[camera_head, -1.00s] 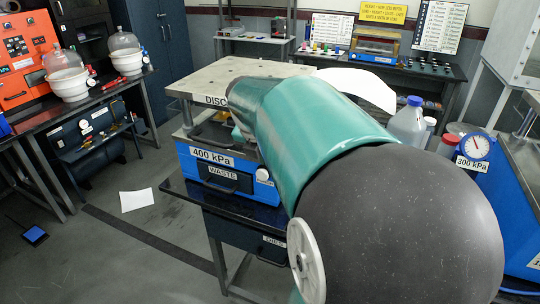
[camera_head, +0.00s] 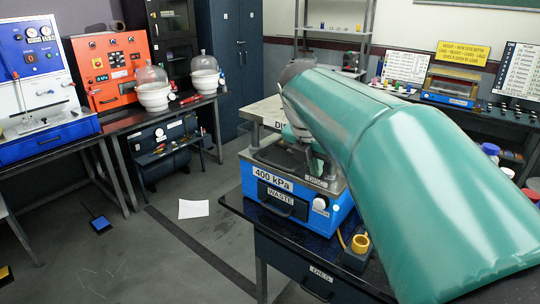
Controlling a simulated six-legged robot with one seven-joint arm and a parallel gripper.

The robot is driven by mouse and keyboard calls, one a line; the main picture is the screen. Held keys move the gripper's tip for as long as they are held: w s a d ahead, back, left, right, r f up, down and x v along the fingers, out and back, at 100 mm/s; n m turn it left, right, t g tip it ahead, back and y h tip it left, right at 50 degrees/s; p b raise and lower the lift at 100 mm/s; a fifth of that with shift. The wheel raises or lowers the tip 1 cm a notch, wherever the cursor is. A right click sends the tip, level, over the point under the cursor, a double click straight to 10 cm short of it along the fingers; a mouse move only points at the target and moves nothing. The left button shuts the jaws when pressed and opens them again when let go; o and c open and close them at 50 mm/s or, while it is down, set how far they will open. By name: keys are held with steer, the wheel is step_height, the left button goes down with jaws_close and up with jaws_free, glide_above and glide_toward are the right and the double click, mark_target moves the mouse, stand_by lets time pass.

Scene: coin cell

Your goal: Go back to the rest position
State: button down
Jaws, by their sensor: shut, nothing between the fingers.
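My arm, in teal-green sleeves, crosses the head view from the lower right to the upper middle. My gripper (camera_head: 310,152) is partly visible below the far end of the arm, beside the blue machine (camera_head: 273,203) marked 400 kPa and WASTE. It looks shut and holds nothing that I can see. The arm hides part of the machine's pale top plate (camera_head: 262,112). I cannot tell whether the fingers touch the machine.
The machine stands on a black table (camera_head: 243,209), with a yellow ring-shaped part (camera_head: 361,243) near its right side. An orange cabinet (camera_head: 104,68) and glass domes on white bowls (camera_head: 155,93) stand at the left. A white sheet (camera_head: 193,209) lies on open grey floor.

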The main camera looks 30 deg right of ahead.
steer(key=s+a+f+m+t+y, duration=0.1)
steer(key=s+a+f+m, duration=0.2)
steer(key=a+m, duration=0.4)
steer(key=s+a+f+m+t+y, duration=0.1)
steer(key=s+a+f+m, duration=0.2)
steer(key=a+m, duration=0.4)
steer(key=s+a+f+m+t+y, duration=0.2)
steer(key=a+f+m, duration=0.3)
steer(key=a, duration=0.5)
steer(key=m, duration=0.2)
steer(key=shift+s+m, duration=0.4)
steer(key=shift+d, duration=0.2)
